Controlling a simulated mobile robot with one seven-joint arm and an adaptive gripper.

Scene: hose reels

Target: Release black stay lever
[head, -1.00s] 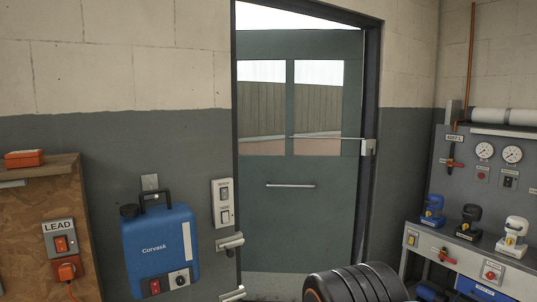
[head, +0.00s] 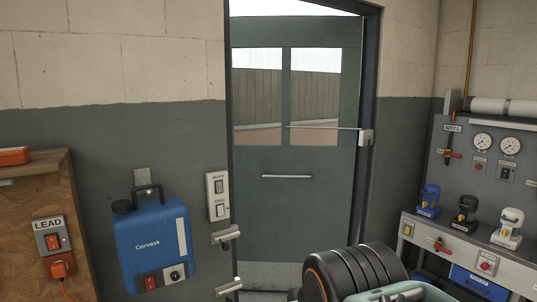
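A green-grey door (head: 260,210) with two window panes stands in the doorway, swung outward at an angle. A thin stay rod (head: 325,128) runs across it to a pale bracket (head: 366,137) on the right jamb. I cannot make out a black lever on this stay. On the right bench stand three handled devices: a blue one (head: 430,198), a black one (head: 467,208) and a white one (head: 510,222). I cannot tell whether the black one is the stay lever. My gripper is not in view; a dark ribbed shape at the bottom looks like my arm.
A blue Corvask box (head: 148,243) hangs on the left wall, near a white switch panel (head: 218,195) and grey lever handles (head: 226,234). A LEAD socket (head: 52,243) is on the wooden board at far left. Gauges (head: 482,143) top the right-hand panel.

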